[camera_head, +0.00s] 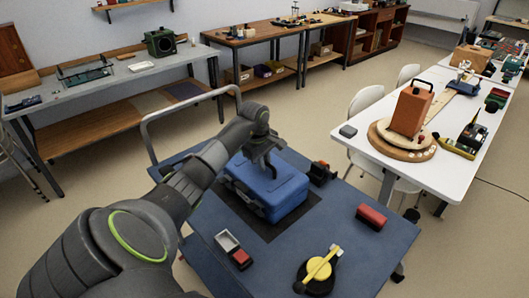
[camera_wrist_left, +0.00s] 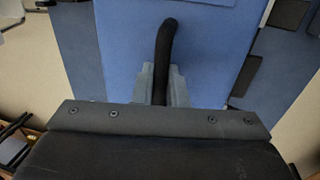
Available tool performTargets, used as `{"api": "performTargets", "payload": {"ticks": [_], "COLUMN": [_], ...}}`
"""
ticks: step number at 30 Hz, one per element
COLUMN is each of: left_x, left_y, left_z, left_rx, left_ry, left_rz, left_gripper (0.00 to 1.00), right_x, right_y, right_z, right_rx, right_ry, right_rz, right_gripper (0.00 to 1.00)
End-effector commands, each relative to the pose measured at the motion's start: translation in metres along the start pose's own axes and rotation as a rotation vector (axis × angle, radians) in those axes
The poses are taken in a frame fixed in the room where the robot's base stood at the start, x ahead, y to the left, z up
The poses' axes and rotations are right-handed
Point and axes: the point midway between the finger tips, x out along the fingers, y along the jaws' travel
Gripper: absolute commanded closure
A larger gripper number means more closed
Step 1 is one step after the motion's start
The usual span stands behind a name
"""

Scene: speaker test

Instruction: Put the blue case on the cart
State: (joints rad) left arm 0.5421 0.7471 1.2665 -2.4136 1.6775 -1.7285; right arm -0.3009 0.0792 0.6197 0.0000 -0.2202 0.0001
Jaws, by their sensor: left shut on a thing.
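The blue case (camera_head: 278,191) lies flat on a black mat (camera_head: 240,216) on the blue cart top (camera_head: 365,250) in the head view. My left gripper (camera_head: 266,165) is over the case, shut on its black handle. In the left wrist view the handle (camera_wrist_left: 165,50) runs between the fingers of my left gripper (camera_wrist_left: 160,85), with the case's blue top (camera_wrist_left: 215,45) below. The case looks level; whether it touches the mat is hard to tell. My right gripper is not in view.
On the cart are a red block (camera_head: 371,216), a black-and-yellow tool (camera_head: 319,270), a small open box (camera_head: 227,242) and a dark object (camera_head: 321,173). A metal rail (camera_head: 147,140) rises at its far left. A white table (camera_head: 455,170) stands to the right.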

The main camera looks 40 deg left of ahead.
Motion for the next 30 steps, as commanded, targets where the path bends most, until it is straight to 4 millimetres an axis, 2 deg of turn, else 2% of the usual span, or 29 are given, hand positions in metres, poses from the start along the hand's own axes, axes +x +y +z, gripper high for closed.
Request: {"api": "performTargets", "payload": {"ticks": [8,9,14,24,26,30], "left_x": [0.003,0.006,0.005,0.002,-0.004,-0.027], "left_y": [0.001,-0.001,-0.001,-0.001,-0.001,-0.001], "left_z": [0.000,0.000,0.000,0.000,-0.001,-0.001], "left_rx": [0.003,0.000,0.000,0.000,0.000,0.002], "left_ry": [0.003,0.000,0.000,0.001,0.002,0.004], "left_rz": [0.007,0.000,0.000,0.001,0.002,0.004], "left_gripper": [1.00,0.87,0.66,0.66,0.66,0.66], "right_x": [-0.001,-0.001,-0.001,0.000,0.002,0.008], "right_y": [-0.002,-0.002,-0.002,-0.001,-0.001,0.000], "right_z": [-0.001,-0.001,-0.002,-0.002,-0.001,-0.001], "right_rx": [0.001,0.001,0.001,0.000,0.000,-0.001], "right_ry": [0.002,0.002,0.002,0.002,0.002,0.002], "right_rz": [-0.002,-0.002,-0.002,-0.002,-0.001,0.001], "right_gripper": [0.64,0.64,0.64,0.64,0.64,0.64]}}
